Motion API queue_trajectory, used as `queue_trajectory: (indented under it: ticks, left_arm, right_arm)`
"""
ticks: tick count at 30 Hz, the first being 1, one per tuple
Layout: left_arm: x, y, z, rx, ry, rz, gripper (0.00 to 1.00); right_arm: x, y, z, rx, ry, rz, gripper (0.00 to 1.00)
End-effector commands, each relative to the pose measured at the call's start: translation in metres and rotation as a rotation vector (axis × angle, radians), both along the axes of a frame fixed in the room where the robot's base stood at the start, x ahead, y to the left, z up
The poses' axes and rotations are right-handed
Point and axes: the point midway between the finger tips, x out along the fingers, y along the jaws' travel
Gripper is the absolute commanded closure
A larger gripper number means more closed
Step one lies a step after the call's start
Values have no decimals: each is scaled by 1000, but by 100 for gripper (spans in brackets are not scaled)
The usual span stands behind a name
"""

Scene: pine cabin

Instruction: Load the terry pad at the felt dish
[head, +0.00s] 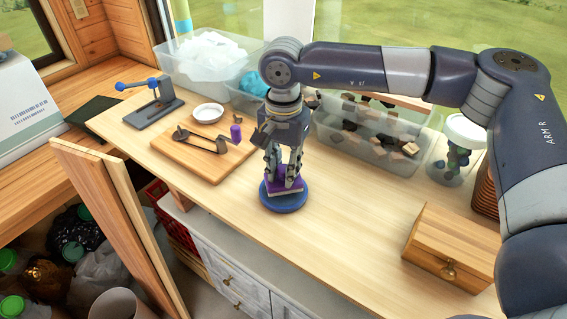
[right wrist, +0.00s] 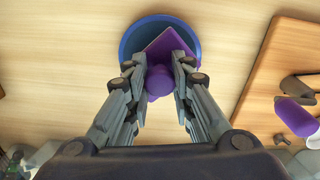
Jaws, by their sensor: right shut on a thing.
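The terry pad (head: 287,191) is a purple square with a round purple knob on top. My right gripper (head: 284,180) points straight down and is shut on the knob. The felt dish (head: 283,206) is a blue round dish on the worktop, directly under the pad. In the right wrist view the pad (right wrist: 166,45) lies over the dish (right wrist: 131,36), turned askew, with one corner near the rim. Whether the pad touches the dish floor I cannot tell. The fingers hide part of both. My left gripper is not in view.
Left of the dish lies a wooden board (head: 181,158) with a dark metal lever and a purple cylinder (head: 236,132). A white bowl (head: 208,113) stands behind. Clear bins (head: 367,150) line the back. A wooden box (head: 452,246) sits front right. The worktop between is clear.

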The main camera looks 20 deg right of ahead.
Motion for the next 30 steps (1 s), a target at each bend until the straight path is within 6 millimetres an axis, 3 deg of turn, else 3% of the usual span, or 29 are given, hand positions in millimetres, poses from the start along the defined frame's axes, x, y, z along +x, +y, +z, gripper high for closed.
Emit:
queue_trajectory:
  ticks: [30]
  left_arm:
    - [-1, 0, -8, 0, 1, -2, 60]
  right_arm:
    - [0, 0, -9, 0, 0, 0, 97]
